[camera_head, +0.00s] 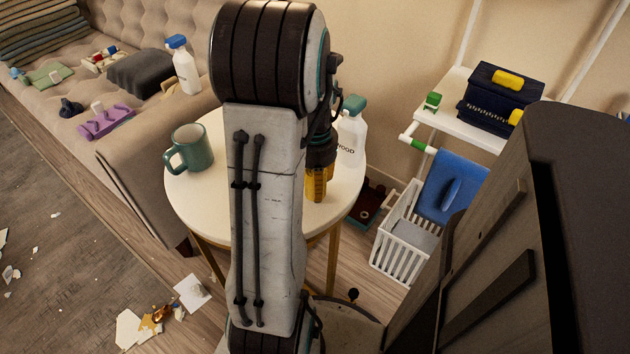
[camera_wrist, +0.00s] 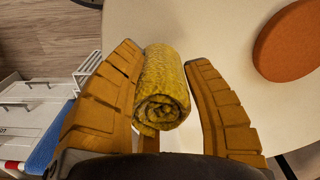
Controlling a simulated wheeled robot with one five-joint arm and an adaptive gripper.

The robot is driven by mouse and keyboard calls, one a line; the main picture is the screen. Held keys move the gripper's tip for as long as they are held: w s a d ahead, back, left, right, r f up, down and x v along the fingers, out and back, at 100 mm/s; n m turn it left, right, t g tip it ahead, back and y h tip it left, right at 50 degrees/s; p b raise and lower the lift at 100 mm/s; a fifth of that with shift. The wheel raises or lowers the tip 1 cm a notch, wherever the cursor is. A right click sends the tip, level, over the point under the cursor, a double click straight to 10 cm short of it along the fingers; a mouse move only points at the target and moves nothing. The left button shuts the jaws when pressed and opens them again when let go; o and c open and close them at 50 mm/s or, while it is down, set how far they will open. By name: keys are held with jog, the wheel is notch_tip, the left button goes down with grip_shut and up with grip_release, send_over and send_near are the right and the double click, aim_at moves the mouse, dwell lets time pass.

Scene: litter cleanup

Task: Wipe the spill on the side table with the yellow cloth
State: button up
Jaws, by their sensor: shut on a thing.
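The yellow cloth (camera_wrist: 162,85) is a tight roll between the two orange-yellow fingers of my gripper (camera_wrist: 166,58) in the wrist view. My gripper (camera_head: 317,184) is shut on it, over the right part of the round cream side table (camera_head: 195,205) in the head view. I cannot tell whether the cloth touches the tabletop. The tabletop (camera_wrist: 220,35) also fills the upper right of the wrist view. No spill can be made out; my arm hides the middle of the table in the head view.
A green mug (camera_head: 190,149) stands on the table's left side and a white spray bottle (camera_head: 352,132) at its right back. An orange round disc (camera_wrist: 290,42) lies on the tabletop. A sofa (camera_head: 160,165) stands left; a white basket cart (camera_head: 400,240) stands right. Litter (camera_head: 130,328) lies on the floor.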

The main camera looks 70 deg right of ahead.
jog(key=shift+r+p, duration=1.35)
jog(key=shift+r, duration=0.45)
jog(key=shift+s, duration=0.1)
